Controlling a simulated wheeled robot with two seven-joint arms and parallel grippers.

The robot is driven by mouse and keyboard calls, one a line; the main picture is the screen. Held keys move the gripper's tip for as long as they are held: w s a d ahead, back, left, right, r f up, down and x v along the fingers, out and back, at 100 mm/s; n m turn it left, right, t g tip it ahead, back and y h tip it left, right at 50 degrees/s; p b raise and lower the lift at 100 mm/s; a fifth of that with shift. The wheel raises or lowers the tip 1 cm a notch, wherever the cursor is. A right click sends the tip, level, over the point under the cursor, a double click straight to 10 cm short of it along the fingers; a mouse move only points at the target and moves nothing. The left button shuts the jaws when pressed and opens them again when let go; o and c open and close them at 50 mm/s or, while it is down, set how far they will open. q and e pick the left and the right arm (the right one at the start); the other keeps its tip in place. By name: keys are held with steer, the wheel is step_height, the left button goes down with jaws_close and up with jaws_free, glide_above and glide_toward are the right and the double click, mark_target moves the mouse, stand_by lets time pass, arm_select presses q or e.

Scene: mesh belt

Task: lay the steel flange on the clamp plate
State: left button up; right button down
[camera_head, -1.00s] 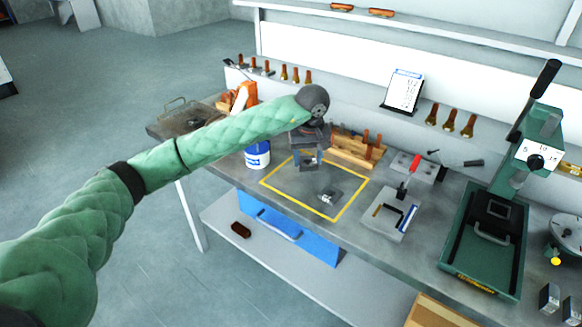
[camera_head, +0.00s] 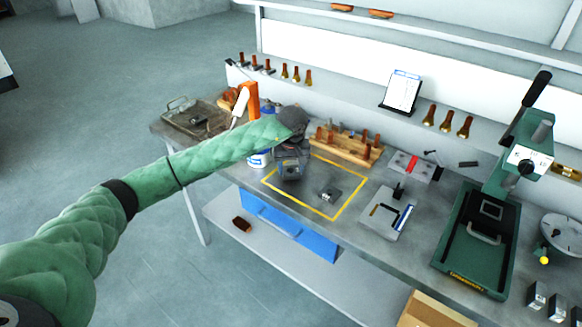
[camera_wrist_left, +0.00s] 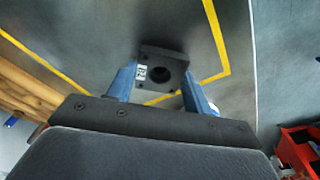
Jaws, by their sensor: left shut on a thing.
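My left gripper (camera_head: 290,168) is over the back left part of the yellow-outlined area. In the left wrist view, its blue fingers (camera_wrist_left: 160,84) are shut on a dark square block with a round hole and white label, seemingly the steel flange (camera_wrist_left: 148,54). It is held above the bench. The plate's top is clear in front. My right gripper is not in view.
A small grey block (camera_head: 329,193) lies inside the yellow outline (camera_head: 302,204). A wooden rack (camera_head: 345,149) with pegs stands behind it. A white and blue tub is partly hidden by my arm. A tall green press (camera_head: 470,255) stands farther right.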

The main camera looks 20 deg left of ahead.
arm_select(q)
steer(key=shift+f, duration=0.45)
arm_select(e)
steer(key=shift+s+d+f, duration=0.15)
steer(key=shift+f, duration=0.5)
arm_select(q)
steer(key=shift+f, duration=0.1)
steer(key=o, duration=1.3)
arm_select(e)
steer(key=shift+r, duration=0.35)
